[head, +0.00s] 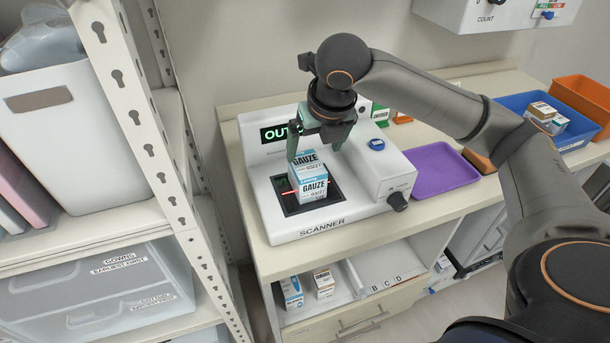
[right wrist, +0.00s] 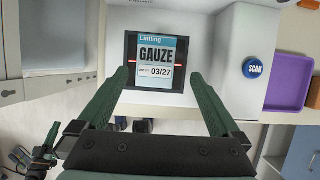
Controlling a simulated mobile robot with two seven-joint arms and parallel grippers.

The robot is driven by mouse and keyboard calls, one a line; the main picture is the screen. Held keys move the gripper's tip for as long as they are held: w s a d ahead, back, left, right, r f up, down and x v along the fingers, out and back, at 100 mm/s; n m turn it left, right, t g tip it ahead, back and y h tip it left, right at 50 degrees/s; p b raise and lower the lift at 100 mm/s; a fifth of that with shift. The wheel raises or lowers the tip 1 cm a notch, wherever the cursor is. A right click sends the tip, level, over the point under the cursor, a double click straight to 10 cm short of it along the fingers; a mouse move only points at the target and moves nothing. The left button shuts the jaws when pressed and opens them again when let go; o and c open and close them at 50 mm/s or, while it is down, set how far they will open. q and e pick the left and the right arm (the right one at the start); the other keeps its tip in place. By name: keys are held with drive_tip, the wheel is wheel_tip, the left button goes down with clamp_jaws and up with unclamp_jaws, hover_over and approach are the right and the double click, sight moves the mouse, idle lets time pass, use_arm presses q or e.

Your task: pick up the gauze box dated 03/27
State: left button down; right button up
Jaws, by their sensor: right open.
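The gauze box (head: 309,184) is white and blue and stands on the dark plate of the scanner (head: 297,234). Its top and front labels read GAUZE and 03/27. The right wrist view also shows this gauze box (right wrist: 157,63), with 03/27 legible. A red scan line lies across the plate beside it. My right gripper (head: 319,149) is open and empty, just above the box, fingers pointing down toward it. In the right wrist view the box lies beyond and between the spread fingertips (right wrist: 159,76). No contact is visible.
Two small boxes (head: 306,286) stand in the shelf below the scanner. A purple tray (head: 440,168) lies right of the scanner. A blue bin (head: 572,143) with boxes and an orange bin (head: 583,98) stand farther right. A white shelf rack (head: 150,130) stands close on the left.

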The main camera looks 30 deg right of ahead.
sight(308, 165)
drive_tip(key=x, duration=0.3)
drive_tip(key=shift+f, duration=0.15)
drive_tip(key=x, duration=0.5)
drive_tip(key=shift+s+a+f+b, duration=0.1)
drive_tip(key=shift+a+f+b, duration=0.15)
drive_tip(key=shift+a+b, duration=0.1)
drive_tip(key=shift+r, duration=0.1)
drive_tip(key=c, duration=1.5)
